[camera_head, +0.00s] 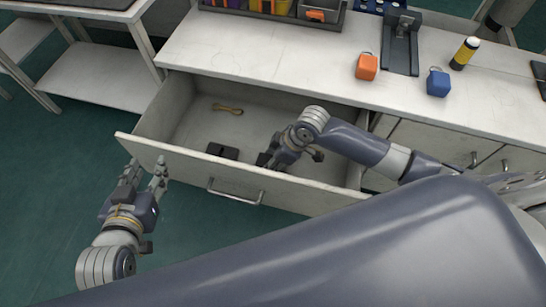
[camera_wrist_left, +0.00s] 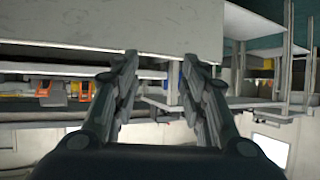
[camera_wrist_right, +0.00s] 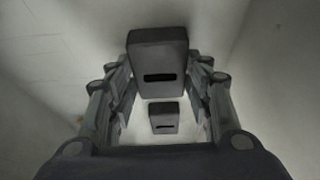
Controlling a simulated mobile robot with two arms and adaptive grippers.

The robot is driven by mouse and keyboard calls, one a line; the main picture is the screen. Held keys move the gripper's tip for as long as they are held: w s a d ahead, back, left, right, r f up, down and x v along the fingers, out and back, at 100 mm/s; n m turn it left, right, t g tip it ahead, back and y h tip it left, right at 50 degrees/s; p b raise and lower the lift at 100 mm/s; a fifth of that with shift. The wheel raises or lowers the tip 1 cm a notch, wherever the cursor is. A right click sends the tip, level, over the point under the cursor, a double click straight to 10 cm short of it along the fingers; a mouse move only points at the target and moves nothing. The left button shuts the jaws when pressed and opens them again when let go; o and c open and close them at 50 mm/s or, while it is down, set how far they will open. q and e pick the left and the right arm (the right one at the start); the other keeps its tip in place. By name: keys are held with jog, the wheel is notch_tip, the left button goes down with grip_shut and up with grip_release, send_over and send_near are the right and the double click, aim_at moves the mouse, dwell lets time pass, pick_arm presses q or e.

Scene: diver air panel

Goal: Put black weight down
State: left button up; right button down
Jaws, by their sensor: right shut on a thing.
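The wide drawer (camera_head: 175,140) under the bench is pulled open. My right gripper (camera_head: 270,160) reaches down into it, shut on a black weight (camera_wrist_right: 158,62), a dark block with a slot, between its fingers in the right wrist view. Its exact height above the drawer floor is hard to tell. A second black weight (camera_head: 222,151) lies in the drawer to the left of my right gripper; it also shows in the right wrist view (camera_wrist_right: 163,117), smaller and farther off. My left gripper (camera_head: 145,178) is open and empty outside the drawer's front left corner.
A bone-shaped tan item (camera_head: 228,109) lies at the back of the drawer. On the bench stand an orange block (camera_head: 367,67), a blue block (camera_head: 438,83), a yellow-and-black cylinder (camera_head: 465,53) and a dark stand (camera_head: 401,50). The drawer's left floor has free room.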

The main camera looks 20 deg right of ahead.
jog(key=shift+w+f, duration=0.1)
jog(key=shift+f, duration=0.25)
pick_arm(q)
jog(key=shift+w+d+r+t, duration=0.25)
jog(key=shift+w+r+t, duration=0.35)
jog(key=shift+r, duration=0.25)
pick_arm(e)
jog(key=c, duration=0.8)
grip_release()
jog(key=shift+f, duration=0.25)
pick_arm(q)
jog(key=shift+s, duration=0.1)
